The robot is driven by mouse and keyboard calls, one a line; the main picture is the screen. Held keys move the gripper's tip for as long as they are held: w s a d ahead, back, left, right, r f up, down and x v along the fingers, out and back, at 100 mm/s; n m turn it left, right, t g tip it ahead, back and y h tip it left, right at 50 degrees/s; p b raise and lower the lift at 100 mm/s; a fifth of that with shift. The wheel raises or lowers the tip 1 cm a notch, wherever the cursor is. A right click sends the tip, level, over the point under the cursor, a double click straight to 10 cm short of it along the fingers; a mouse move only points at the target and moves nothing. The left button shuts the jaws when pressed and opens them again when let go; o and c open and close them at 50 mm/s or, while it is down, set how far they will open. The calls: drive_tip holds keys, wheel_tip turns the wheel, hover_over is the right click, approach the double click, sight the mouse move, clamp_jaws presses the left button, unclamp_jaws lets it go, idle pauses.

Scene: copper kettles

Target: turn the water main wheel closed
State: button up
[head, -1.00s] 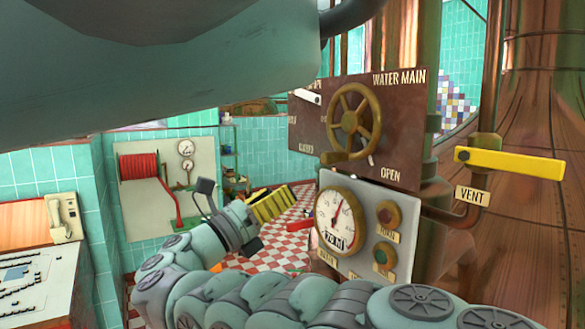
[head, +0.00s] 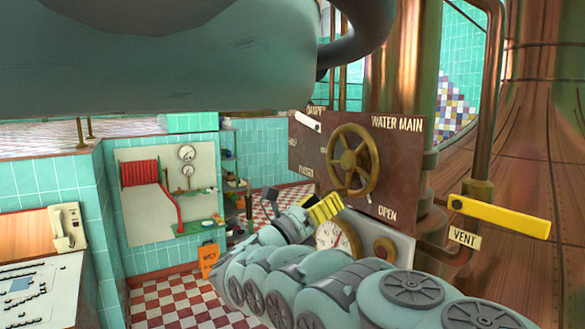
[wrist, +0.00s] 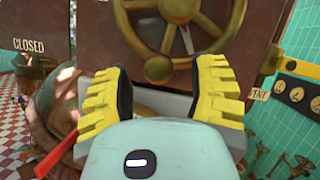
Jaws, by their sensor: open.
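The brass water main wheel (head: 348,160) is mounted on a brown panel (head: 400,160) lettered WATER MAIN, with OPEN at its lower right. My gripper (head: 324,208) is just below the wheel's lower left, its yellow fingers open. In the wrist view the wheel (wrist: 175,8) fills the top middle, and a round brass knob (wrist: 158,69) at its lower rim shows between the two spread fingers. I cannot tell whether they touch it. A white pointer (wrist: 187,40) shows behind the spokes. In the head view my gripper hides the knob area.
A gauge plate (head: 400,246) below the panel is partly covered by my arm. A yellow lever (head: 500,215) marked VENT juts out at the right, before a large copper vessel (head: 540,130). A white lever (head: 308,121) sits at the panel's upper left. A telephone (head: 68,228) stands left.

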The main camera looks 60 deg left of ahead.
sight(341, 163)
drive_tip(key=shift+x, duration=1.3)
drive_tip(key=shift+a, duration=0.1)
drive_tip(key=shift+c, duration=0.3)
drive_tip(key=shift+w, duration=0.1)
clamp_jaws()
